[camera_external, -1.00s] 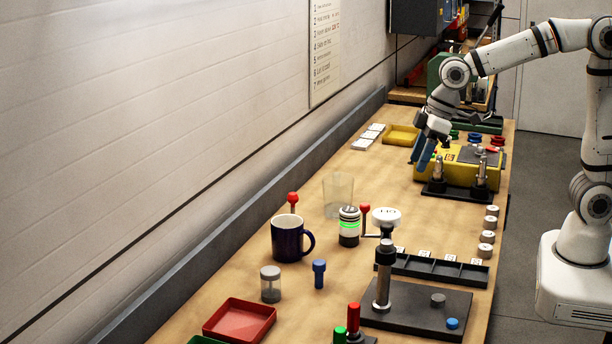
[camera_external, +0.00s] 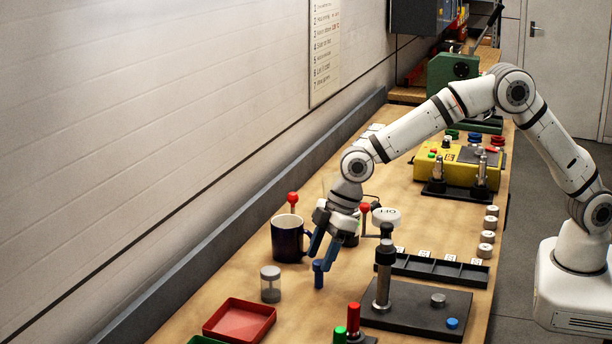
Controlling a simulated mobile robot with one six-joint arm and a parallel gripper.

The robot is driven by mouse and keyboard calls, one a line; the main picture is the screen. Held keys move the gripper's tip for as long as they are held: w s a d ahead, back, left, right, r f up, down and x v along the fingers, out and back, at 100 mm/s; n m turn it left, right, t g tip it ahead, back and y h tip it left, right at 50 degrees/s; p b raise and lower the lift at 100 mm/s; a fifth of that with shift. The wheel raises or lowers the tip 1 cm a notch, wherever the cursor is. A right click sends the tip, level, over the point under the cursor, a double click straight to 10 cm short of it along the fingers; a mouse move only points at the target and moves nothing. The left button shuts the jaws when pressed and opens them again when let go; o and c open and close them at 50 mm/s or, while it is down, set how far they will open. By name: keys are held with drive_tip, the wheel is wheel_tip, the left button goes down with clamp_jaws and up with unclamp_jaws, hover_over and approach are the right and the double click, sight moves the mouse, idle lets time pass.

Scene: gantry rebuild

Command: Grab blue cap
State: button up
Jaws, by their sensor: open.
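A small upright blue piece (camera_external: 318,273) with a wider top stands on the bench, right of a clear jar. A low, round blue cap-like piece (camera_external: 452,323) sits on the dark plate at the bench's front right. My gripper (camera_external: 322,256) points down with its blue fingers apart and empty. Its fingertips are just above and around the top of the upright blue piece. Whether they touch it cannot be told from this side.
A dark blue mug (camera_external: 287,240) stands close left of my gripper. A black divided rack (camera_external: 430,268) lies to the right.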

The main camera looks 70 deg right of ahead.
sight(321, 261)
drive_tip(key=x, duration=0.1)
drive_tip(key=p+x, duration=0.1)
drive_tip(key=x, duration=0.2)
drive_tip(key=shift+s+f, duration=0.3)
drive_tip(key=shift+f, duration=0.1)
drive_tip(key=shift+c, duration=0.5)
drive_tip(key=c, duration=1)
drive_tip(key=shift+o, duration=0.2)
drive_tip(key=shift+r, duration=0.15)
